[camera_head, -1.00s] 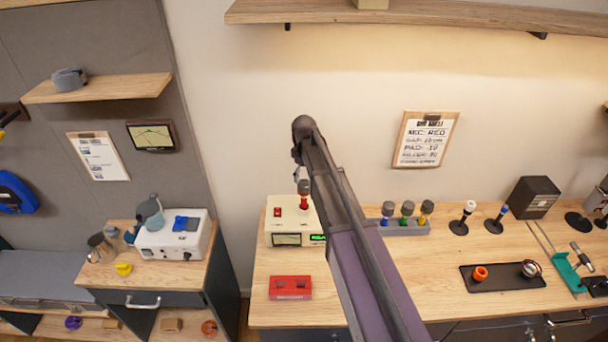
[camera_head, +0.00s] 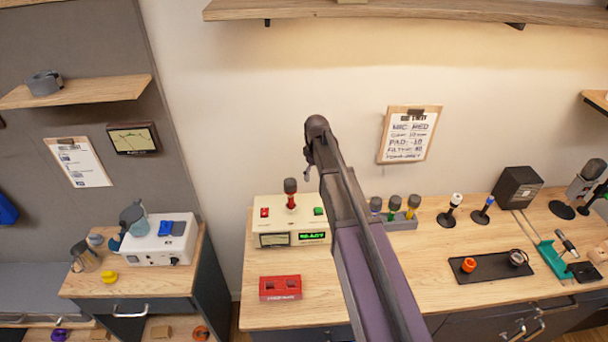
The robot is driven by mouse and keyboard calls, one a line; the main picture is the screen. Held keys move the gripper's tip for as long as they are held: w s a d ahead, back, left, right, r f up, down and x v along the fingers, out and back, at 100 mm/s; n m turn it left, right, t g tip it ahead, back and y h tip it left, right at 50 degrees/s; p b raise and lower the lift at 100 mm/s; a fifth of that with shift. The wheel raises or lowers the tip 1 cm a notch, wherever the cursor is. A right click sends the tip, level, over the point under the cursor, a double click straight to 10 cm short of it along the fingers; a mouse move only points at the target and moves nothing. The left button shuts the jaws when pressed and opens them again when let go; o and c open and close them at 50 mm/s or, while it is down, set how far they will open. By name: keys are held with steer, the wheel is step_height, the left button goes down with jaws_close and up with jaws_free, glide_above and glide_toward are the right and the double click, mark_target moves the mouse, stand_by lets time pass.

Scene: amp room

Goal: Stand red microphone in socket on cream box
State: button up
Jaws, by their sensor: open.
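The red microphone (camera_head: 291,194), with a dark grey head, stands upright on top of the cream box (camera_head: 271,227). Its foot meets the box top between a red button and a green button; the socket itself is hidden under it. The box's front has a meter and a lit green display (camera_head: 312,236). My gripper (camera_head: 308,172) is above and slightly right of the microphone in the picture, apart from it. It is open and empty, seen small and partly hidden by my arm.
A red two-hole block (camera_head: 280,288) lies in front of the box. A grey rack (camera_head: 402,224) with blue, green and yellow microphones stands right, partly behind my arm. Farther right are a dark tray (camera_head: 492,266) and a black box (camera_head: 517,188). A shelf (camera_head: 400,12) runs above.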

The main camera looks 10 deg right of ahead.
steer(key=s+d+f+m+b, duration=0.1)
steer(key=d+f+m+b, duration=0.15)
steer(key=d, duration=0.55)
steer(key=s+d+f+m+b, duration=0.1)
steer(key=s+d+f+b, duration=0.1)
steer(key=d+f+b, duration=0.35)
step_height(320, 180, down, 8)
steer(key=d+b, duration=0.1)
steer(key=b, duration=0.6)
steer(key=shift+d, duration=0.4)
steer(key=shift+r, duration=0.1)
stand_by(0.6)
steer(key=s+a+m, duration=0.2)
steer(key=s+a, duration=0.5)
steer(key=s, duration=0.4)
steer(key=s+a+m, duration=0.2)
steer(key=s+a, duration=0.5)
steer(key=s, duration=0.4)
